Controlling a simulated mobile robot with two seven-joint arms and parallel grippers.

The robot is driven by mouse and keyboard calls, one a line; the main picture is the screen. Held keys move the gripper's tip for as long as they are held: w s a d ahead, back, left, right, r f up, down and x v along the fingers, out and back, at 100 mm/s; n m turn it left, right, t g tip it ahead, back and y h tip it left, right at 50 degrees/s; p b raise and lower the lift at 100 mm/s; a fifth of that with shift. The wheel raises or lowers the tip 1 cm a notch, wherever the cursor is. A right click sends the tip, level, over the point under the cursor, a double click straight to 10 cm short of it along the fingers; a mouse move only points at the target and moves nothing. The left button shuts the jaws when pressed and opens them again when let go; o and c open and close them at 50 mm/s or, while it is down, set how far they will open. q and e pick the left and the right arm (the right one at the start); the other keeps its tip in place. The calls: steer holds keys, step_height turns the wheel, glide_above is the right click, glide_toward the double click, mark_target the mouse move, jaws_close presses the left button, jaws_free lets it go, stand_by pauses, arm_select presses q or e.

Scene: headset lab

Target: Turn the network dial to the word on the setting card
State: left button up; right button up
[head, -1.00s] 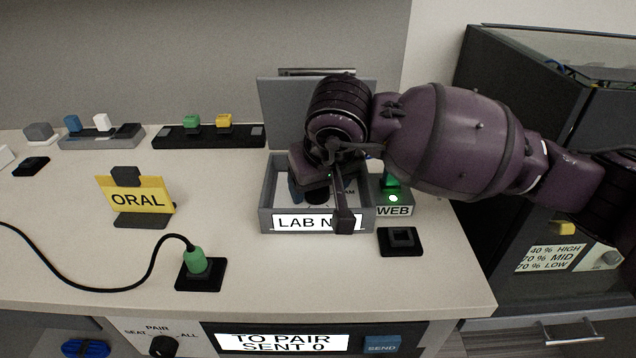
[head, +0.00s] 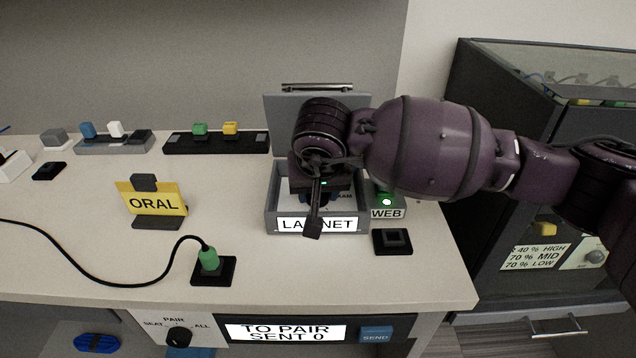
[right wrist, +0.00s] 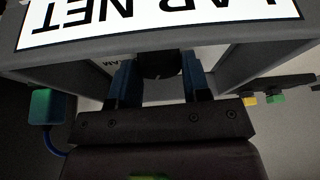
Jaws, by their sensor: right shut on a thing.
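The network dial (right wrist: 158,65) is a dark round knob inside an open grey box (head: 270,222) labelled LAB NET. My right gripper (right wrist: 160,85) reaches down into the box, and its two blue fingers are shut on the knob from both sides. In the head view my right gripper and wrist (head: 322,170) cover most of the dial. Only part of a word, ending in AM, shows on the dial face; the pointer is hidden. My left gripper is out of view.
The box's grey lid (head: 285,110) stands open behind. A WEB block (head: 386,213) with a lit green lamp and a black socket (head: 392,241) sit at the right. A green plug (head: 208,259) with a black cable is in front. A PAIR knob (head: 179,336) is on the desk front.

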steer(key=m+p, duration=0.1)
steer(key=r+m+h+p, duration=0.1)
steer(key=shift+m, duration=0.4)
steer(key=m+h+p, duration=0.1)
steer(key=m, duration=0.1)
steer(key=m+p, duration=0.1)
steer(key=m, duration=0.1)
steer(key=shift+a+f+m+g+h+p, duration=0.1)
steer(key=shift+f+m+g+h+p, duration=0.1)
steer(key=shift+m+g+h+p, duration=0.15)
steer(key=m, duration=0.2)
steer(key=m+g+h+p, duration=0.1)
steer(key=m, duration=0.1)
steer(key=shift+w+f+m+h+p, duration=0.1)
steer(key=shift+f+m+h+p, duration=0.05)
steer(key=shift+m+h+p, duration=0.15)
steer(key=shift+f+m+g, duration=0.15)
steer(key=shift+m+g, duration=0.4)
steer(key=shift+m, duration=0.5)
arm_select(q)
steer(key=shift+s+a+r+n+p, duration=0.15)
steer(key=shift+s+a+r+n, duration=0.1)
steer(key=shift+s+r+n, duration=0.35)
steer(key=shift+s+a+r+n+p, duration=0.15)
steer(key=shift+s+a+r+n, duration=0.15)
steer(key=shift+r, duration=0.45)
arm_select(e)
steer(key=shift+f+m+g+h, duration=0.1)
steer(key=shift+m+g+h, duration=0.25)
steer(key=shift+m, duration=0.75)
